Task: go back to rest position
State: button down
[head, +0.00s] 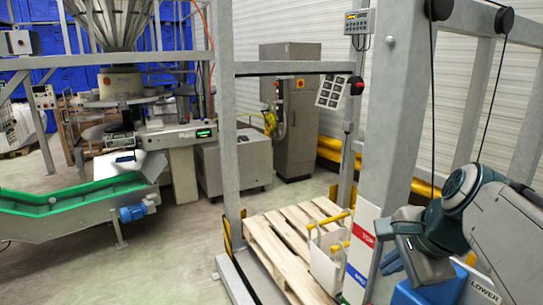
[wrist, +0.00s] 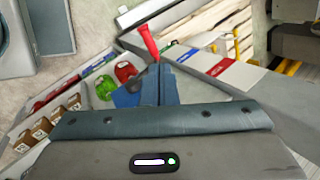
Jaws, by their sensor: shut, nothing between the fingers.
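My gripper (head: 388,264) is at the lower right of the head view, beside the upright post with the coloured labels. In the wrist view my gripper (wrist: 157,68) points up the picture with its blue-grey fingers together and nothing between them. A red-handled item (wrist: 149,42) shows just beyond the fingertips; its lower end is hidden. My arm is bent at the right edge of the head view.
A grey post (head: 398,120) stands close to my arm. A wooden pallet (head: 262,248) carries a white caddy (head: 325,265) with yellow handles. Green and red items (wrist: 125,71) and small boxes (wrist: 41,128) lie near the gripper. Open floor (head: 170,270) lies left.

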jog(key=s+a+f+n+h, duration=0.1)
jog(key=s+a+f+n, duration=0.1)
jog(key=f+n, duration=0.4)
jog(key=s+a+f+n+g+h+b, duration=0.1)
jog(key=s+a+f+n, duration=0.2)
jog(key=n, duration=0.7)
notch_tip(320, 180, down, 4)
jog(key=shift+s+a+f+g+b, duration=0.15)
jog(key=shift+s+a+g+b, duration=0.15)
jog(key=shift+s, duration=0.65)
